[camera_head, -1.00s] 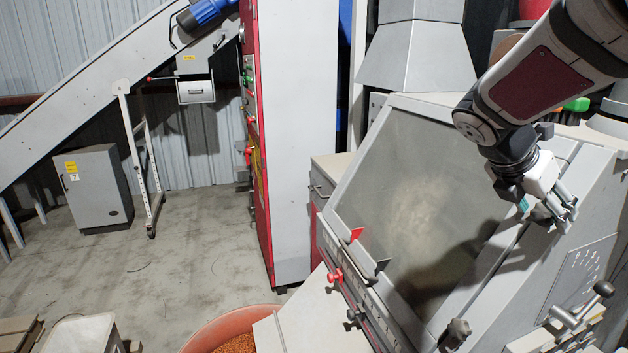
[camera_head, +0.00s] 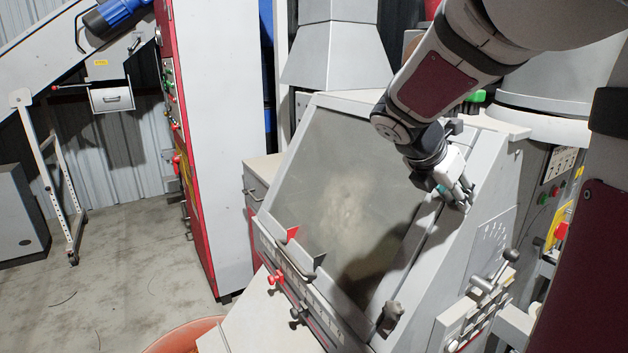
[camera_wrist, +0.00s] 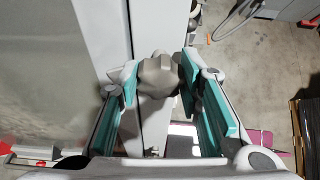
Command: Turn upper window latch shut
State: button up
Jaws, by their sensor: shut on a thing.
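The machine's slanted window (camera_head: 345,185) is a cloudy pane in a grey frame, with pale material behind it. My gripper (camera_head: 458,192) is at the upper part of the window's right frame edge. In the wrist view my gripper (camera_wrist: 160,85) has its teal-padded fingers on either side of the upper latch (camera_wrist: 160,75), a rounded grey knob, and is shut on it. In the head view the gripper hides this latch. The lower latch (camera_head: 390,316), a similar dark grey knob, is at the lower right of the frame. The upper latch's exact turn angle is unclear.
A lever handle (camera_head: 494,275) sticks out on the machine's side, right of the window. Red and black knobs (camera_head: 274,279) line its lower front edge. A tall red and white cabinet (camera_head: 215,140) stands at left. Open floor (camera_head: 130,270) lies further left.

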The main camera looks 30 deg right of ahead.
jog(key=m+t, duration=0.1)
jog(key=m, duration=0.2)
jog(key=shift+m, duration=0.3)
jog(key=o, duration=1.2)
jog(key=shift+c, duration=0.2)
jog(key=v, duration=1.2)
jog(key=shift+s, duration=0.15)
